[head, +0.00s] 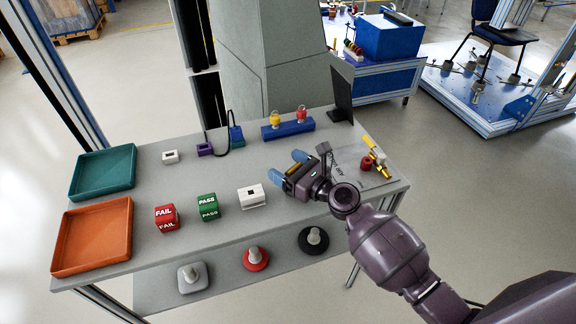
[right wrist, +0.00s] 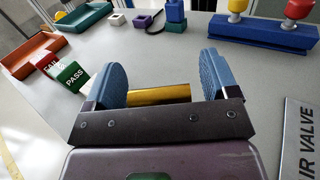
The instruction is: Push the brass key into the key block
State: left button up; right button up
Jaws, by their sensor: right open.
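My right gripper (head: 287,168) is open above or at the table right of centre, its two blue fingers spread. A brass bar, likely the brass key (right wrist: 158,93), lies crosswise between the fingers in the right wrist view, with gaps at its ends. Its near side is hidden by the gripper body, and I cannot tell its full shape. It also shows as a small brass patch in the head view (head: 293,170). A white block with a dark opening on top (head: 251,201), possibly the key block, stands just left of the gripper, apart from it. My left gripper is out of view.
Red FAIL (head: 166,218) and green PASS (head: 208,207) cubes stand left. Orange (head: 92,265) and teal (head: 105,192) trays lie at the left edge. A blue rack (head: 272,132) is behind the gripper. A brass valve (head: 376,160) stands right, near my arm. Another small white block (head: 170,157) sits further back.

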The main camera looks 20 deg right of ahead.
jog(key=v, duration=0.3)
jog(key=shift+s+f, duration=0.1)
jog(key=shift+s, duration=0.05)
jog(key=v, duration=0.6)
jog(key=shift+s+d+b, duration=0.25)
jog(key=shift+s+b, duration=0.05)
jog(key=shift+s+d, duration=0.2)
jog(key=shift+s, duration=0.15)
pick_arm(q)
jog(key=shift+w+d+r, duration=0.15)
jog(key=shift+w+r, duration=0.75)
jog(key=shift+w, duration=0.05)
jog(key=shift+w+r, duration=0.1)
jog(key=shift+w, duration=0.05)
